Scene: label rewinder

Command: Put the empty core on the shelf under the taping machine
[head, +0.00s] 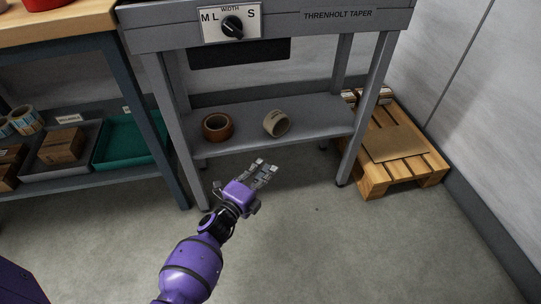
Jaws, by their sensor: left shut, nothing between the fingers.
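The taping machine (337,20), labelled "THRENHOLT TAPER", stands on grey legs at the top centre. Its lower shelf (325,123) carries a beige core (276,123) lying tilted on its side near the middle. A brown tape roll (217,127) sits to its left on the same shelf. My left gripper (265,170) is in front of and below the shelf edge, over the floor, apart from the core. It is shut and empty. My right gripper is not in view.
A workbench at left has a lower shelf with a green tray (118,143), a grey tray, small boxes (62,146) and tape rolls (25,120). A wooden pallet (398,145) with cardboard lies at right by the wall. The front floor is clear.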

